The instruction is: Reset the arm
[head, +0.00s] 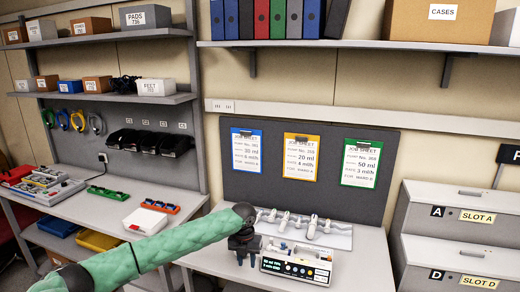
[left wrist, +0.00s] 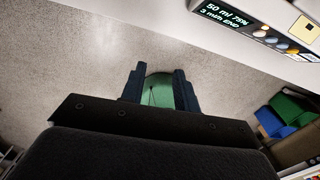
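My left arm, in a green sleeve, comes in from the left in the head view. My left gripper (head: 247,262) points down just left of the white infusion pump (head: 318,276) on the bench. The pump's lit screen and front also show at the top right of the left wrist view (left wrist: 240,25); the screen reads 50 ml, 75%, 3 min END. In that view the two dark fingers (left wrist: 159,85) stand apart, with a green surface showing between them that I cannot identify. The gripper seems to hold nothing. My right arm and gripper are not in view.
A pale tray (head: 340,240) with several syringes lies behind the pump. Three job sheets (head: 300,160) hang on the grey panel (head: 265,197). Labelled drawers (head: 460,225) stand at the right. A side bench (head: 110,221) with trays is at the left.

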